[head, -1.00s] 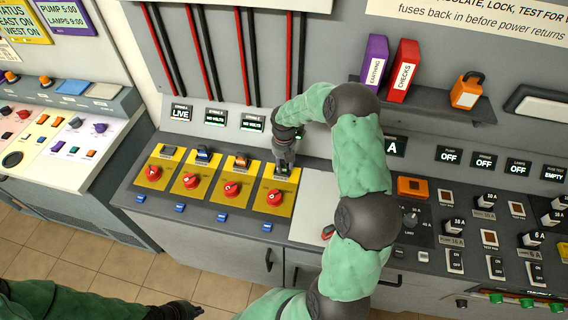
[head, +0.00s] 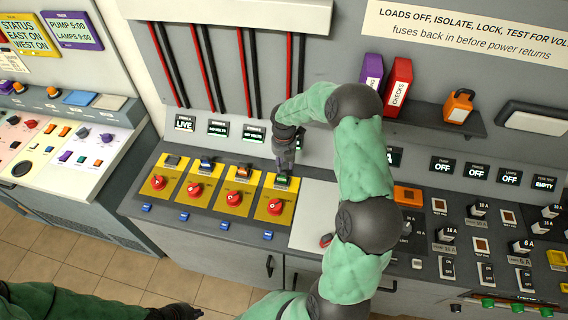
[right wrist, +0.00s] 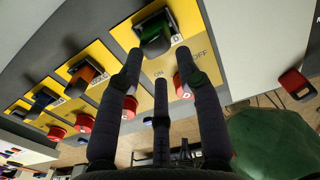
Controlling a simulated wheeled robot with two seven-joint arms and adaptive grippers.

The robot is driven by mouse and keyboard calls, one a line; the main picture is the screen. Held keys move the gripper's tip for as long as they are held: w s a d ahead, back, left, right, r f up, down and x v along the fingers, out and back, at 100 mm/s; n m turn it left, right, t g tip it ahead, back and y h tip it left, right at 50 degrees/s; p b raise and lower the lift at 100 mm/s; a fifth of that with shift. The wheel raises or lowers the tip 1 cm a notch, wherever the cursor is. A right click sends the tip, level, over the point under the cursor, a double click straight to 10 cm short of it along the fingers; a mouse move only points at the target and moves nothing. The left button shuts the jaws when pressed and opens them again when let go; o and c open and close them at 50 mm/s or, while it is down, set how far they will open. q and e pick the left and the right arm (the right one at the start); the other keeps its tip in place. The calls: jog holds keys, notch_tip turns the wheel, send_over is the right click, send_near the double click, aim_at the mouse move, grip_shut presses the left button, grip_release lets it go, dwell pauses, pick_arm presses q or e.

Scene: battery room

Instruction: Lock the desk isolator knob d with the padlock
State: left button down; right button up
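The red knob d (head: 275,206) sits on the rightmost yellow plate (head: 289,214) of the isolator row; it also shows in the right wrist view (right wrist: 186,84), between the ON and OFF marks. Above it, a green block in a black frame (right wrist: 155,35) stands at the top of that plate; I cannot tell if it is the padlock. My right gripper (right wrist: 160,65) has its fingers spread, with nothing seen between them, just short of the green block. In the head view this gripper (head: 283,165) is above the plate. My left gripper (head: 176,312) is low at the bottom edge, its fingers unclear.
A red piece (right wrist: 295,82) lies on the bare pale panel right of the plates. The other isolators carry dark, blue and orange pieces above red knobs. A shelf (head: 440,115) holds two binders and an orange padlock-shaped item (head: 458,105). My right arm hides part of the desk.

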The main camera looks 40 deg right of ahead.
aim_at(284, 172)
jog(key=shift+r+p, duration=1.2)
jog(key=shift+r, duration=0.65)
jog(key=shift+f, duration=0.1)
